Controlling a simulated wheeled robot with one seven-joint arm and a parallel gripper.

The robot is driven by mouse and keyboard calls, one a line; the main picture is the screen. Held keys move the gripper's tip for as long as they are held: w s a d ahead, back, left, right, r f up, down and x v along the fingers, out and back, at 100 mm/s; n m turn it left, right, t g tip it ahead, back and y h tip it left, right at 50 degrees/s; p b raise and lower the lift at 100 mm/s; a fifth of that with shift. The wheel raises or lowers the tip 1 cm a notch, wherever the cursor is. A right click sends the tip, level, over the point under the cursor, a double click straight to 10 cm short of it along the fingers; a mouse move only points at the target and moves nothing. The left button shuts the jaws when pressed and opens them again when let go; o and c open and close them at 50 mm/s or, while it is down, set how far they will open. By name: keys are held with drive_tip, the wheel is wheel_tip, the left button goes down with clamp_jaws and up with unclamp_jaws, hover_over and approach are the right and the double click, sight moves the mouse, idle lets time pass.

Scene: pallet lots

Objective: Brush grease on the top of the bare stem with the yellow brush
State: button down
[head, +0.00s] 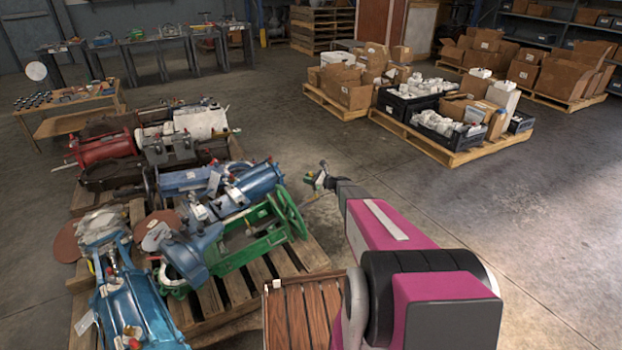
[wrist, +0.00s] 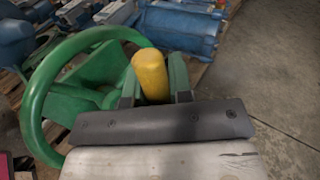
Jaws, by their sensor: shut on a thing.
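My gripper (head: 322,181) is held out over the right edge of the near pallet, beside the green handwheel (head: 289,212). In the wrist view my gripper (wrist: 153,82) is shut on the yellow brush (wrist: 151,76). Only the brush's thick rounded yellow handle shows; its bristles are hidden. The green handwheel (wrist: 45,80) fills the left of the wrist view, just beyond and beside the fingers. It belongs to a green valve frame (head: 250,250) lying on the pallet. I cannot make out the bare stem or any grease clearly in either view.
A slatted wooden top (head: 303,315) stands in front. Pallets with boxes and black crates (head: 440,130) stand at the back right. The concrete floor to the right is clear.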

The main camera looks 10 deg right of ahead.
drive_tip(key=shift+w+d+r, duration=0.1)
drive_tip(key=shift+w+d, duration=0.1)
drive_tip(key=shift+d, duration=0.3)
drive_tip(key=shift+w+d, duration=0.2)
drive_tip(key=shift+d, duration=0.3)
drive_tip(key=shift+r, duration=0.1)
drive_tip(key=shift+s+a+r, duration=0.1)
drive_tip(key=shift+a+r, duration=0.1)
drive_tip(key=shift+r, duration=0.75)
drive_tip(key=shift+s+a+r, duration=0.1)
drive_tip(key=shift+a+r, duration=0.05)
drive_tip(key=shift+r, duration=0.8)
drive_tip(key=shift+a+r, duration=0.2)
drive_tip(key=shift+r, duration=0.75)
drive_tip(key=r, duration=0.3)
drive_tip(key=shift+s+a, duration=0.1)
drive_tip(key=shift+a, duration=0.2)
